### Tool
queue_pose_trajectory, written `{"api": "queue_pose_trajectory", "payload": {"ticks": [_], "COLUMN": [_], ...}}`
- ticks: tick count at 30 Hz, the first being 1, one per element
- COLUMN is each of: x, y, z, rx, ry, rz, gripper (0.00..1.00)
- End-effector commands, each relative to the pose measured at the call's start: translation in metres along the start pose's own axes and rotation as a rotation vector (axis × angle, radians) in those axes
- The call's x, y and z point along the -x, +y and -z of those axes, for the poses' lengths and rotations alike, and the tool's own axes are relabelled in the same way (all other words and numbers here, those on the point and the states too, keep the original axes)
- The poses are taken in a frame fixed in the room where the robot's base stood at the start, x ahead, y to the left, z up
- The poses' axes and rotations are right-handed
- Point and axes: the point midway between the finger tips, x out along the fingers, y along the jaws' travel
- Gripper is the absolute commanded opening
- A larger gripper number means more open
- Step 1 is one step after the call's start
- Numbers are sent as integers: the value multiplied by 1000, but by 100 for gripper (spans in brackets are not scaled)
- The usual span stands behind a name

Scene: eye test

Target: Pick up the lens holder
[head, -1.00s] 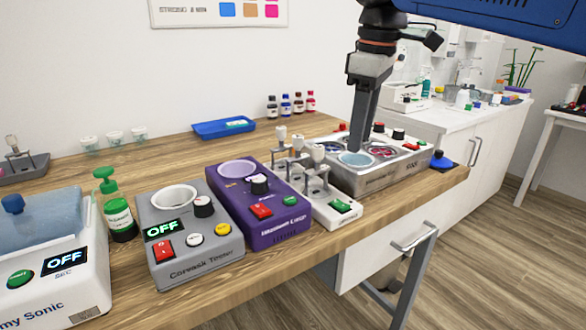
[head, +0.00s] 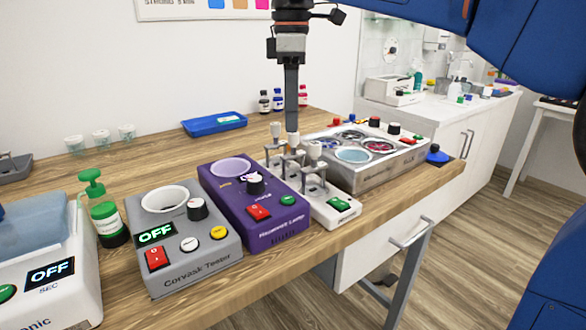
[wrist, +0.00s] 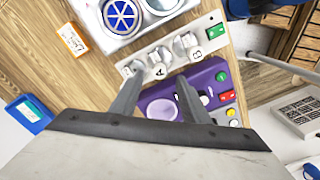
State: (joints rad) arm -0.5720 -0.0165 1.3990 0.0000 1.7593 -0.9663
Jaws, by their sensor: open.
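A white stand (head: 338,217) on the wooden table carries a row of three small upright holders with white knobs on top, the front one being a holder (head: 314,152). I take these for the lens holders but cannot tell which one is meant. In the wrist view the stand (wrist: 207,47) bears the letters A and B. My gripper (head: 292,129) points down above the back part of this row. The farther holders partly overlap in the head view.
A purple device (head: 270,225) stands left of the stand, and a grey tester (head: 190,262) beyond it. A grey box with round dishes (head: 372,178) is close on the right. A blue tray (head: 200,128) lies behind.

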Motion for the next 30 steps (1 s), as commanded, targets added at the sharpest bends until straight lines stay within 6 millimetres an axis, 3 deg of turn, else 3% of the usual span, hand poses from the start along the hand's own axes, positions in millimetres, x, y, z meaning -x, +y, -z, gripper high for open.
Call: {"api": "queue_pose_trajectory", "payload": {"ticks": [9, 17, 24, 30], "x": [-50, -66, -97, -111], "y": [0, 0, 2, 2], "z": [0, -1, -5, -5], "rx": [-1, -1, -1, -1], "ry": [-1, 0, -1, 0], "rz": [1, 1, 1, 0], "gripper": [42, 42, 42, 42]}}
